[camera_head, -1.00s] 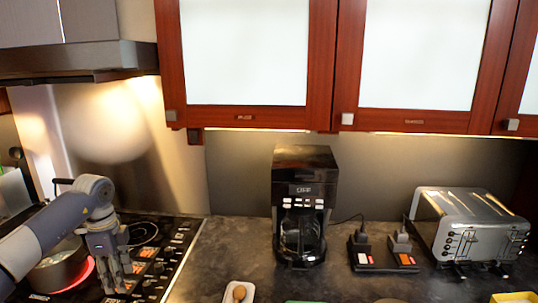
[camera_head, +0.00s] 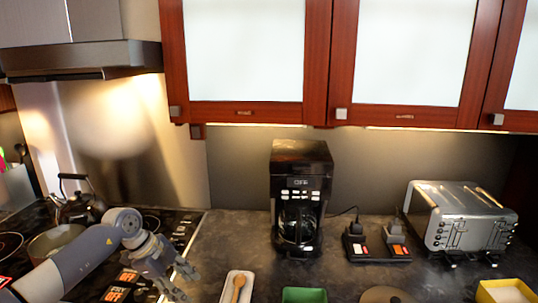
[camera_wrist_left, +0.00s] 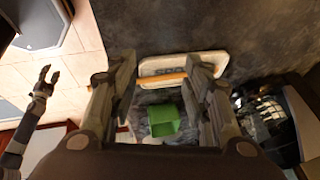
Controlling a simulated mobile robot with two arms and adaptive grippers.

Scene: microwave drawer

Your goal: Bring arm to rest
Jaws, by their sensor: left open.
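My left gripper (camera_head: 184,284) is at the bottom left of the head view, over the front right part of the stove and left of the spoon rest. Its two fingers are spread in the left wrist view (camera_wrist_left: 163,82), with nothing held between them. My right gripper (camera_wrist_left: 45,82) shows small at the left of the wrist view, out over the floor; its jaw state is unclear. It is outside the head view.
A wooden spoon (camera_head: 239,288) lies on a white rest (camera_head: 230,299); a green container (camera_head: 304,296) stands beside it. The stove holds a pot (camera_head: 50,240) and kettle (camera_head: 75,205). A coffee maker (camera_head: 300,185), chargers (camera_head: 375,245) and toaster (camera_head: 462,220) line the counter.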

